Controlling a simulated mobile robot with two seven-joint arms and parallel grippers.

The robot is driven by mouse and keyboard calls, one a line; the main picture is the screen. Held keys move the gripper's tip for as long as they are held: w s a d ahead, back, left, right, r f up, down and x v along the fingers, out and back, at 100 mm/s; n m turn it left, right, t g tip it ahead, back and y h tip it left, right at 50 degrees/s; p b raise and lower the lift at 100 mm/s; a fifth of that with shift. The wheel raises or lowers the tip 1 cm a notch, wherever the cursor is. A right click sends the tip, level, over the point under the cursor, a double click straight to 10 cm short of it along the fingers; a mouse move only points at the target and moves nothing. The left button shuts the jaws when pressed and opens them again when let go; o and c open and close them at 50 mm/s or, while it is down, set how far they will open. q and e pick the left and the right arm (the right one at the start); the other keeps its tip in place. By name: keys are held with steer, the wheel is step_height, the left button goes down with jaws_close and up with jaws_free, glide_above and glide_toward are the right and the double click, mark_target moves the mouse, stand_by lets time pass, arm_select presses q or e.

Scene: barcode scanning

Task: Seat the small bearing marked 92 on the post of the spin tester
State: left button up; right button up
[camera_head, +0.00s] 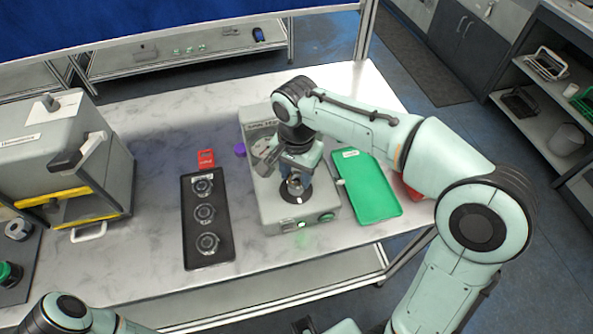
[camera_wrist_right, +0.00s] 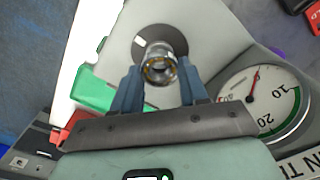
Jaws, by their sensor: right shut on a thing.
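The spin tester (camera_head: 268,207) is a grey box in the middle of the table, with a dark round disc (camera_head: 287,195) on top near its front. My right gripper (camera_head: 297,184) is above this disc, pointing down. In the right wrist view its two blue fingers (camera_wrist_right: 159,78) are shut on a small shiny metal bearing (camera_wrist_right: 160,65). The bearing is in front of the disc (camera_wrist_right: 148,40) in that view. I cannot tell whether it is around the post or above it. No number is readable on it. My left gripper is out of view.
A black tray (camera_head: 225,235) with three ring-shaped parts lies left of the tester. A green tray (camera_head: 372,190) lies right of it. A red tag (camera_head: 207,158) and a purple knob (camera_head: 240,149) are close by. A dial gauge (camera_wrist_right: 265,100) shows on the tester. A grey machine (camera_head: 65,150) stands left.

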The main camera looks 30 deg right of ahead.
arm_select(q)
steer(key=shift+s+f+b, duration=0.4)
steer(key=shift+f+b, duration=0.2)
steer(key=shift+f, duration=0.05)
arm_select(e)
steer(key=shift+f, duration=1.15)
steer(key=o, duration=1.5)
steer(key=shift+r+p, duration=0.95)
steer(key=shift+r, duration=0.45)
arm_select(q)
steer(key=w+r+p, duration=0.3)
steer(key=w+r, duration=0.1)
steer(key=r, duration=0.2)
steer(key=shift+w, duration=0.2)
arm_select(e)
step_height(320, 180, up, 5)
steer(key=shift+w+f, duration=0.1)
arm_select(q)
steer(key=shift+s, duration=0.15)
